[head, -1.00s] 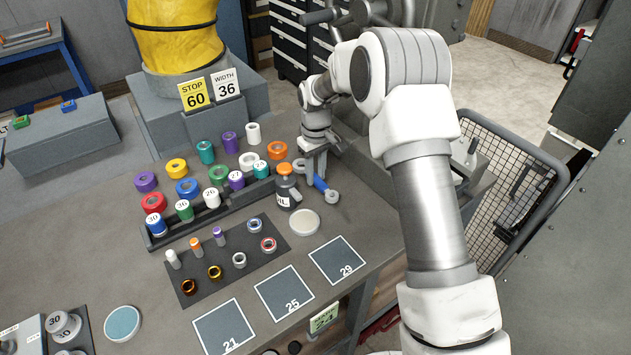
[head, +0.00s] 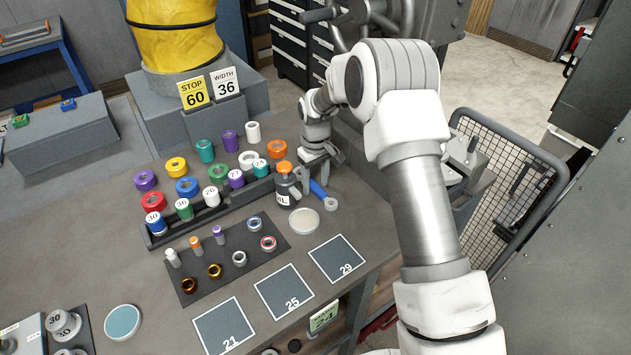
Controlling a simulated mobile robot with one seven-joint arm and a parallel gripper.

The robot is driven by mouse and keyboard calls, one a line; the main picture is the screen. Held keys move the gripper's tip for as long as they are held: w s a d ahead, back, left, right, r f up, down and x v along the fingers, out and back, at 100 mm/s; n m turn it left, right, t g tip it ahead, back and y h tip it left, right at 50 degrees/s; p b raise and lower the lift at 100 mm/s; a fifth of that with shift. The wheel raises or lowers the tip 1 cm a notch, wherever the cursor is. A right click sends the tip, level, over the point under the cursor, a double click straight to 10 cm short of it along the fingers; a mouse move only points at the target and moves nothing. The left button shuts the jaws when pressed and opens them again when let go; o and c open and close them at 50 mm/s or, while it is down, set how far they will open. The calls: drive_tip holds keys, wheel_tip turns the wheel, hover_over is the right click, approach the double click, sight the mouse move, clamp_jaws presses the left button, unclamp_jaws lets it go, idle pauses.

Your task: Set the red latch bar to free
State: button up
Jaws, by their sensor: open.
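I cannot make out a red latch bar for certain in the head view. A small red bar-like part (head: 577,38) shows on the dark cabinet at the far upper right, too small to tell what it is. My gripper (head: 318,172) is open and empty over the back right of the bench, behind a blue-handled tool (head: 318,188) and beside the orange-capped oil bottle (head: 286,188). Its fingertips are small and partly blend with the grey parts around them.
The grey bench (head: 100,265) carries several coloured tape rolls, a dark mat (head: 213,268) with small parts, and numbered squares (head: 283,291). A mesh guard (head: 500,190) stands right of my arm. A yellow-wrapped column (head: 175,45) stands behind the bench.

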sight(315, 186)
wheel_tip(315, 186, up, 12)
drive_tip(key=shift+r, duration=0.15)
idle(0.4)
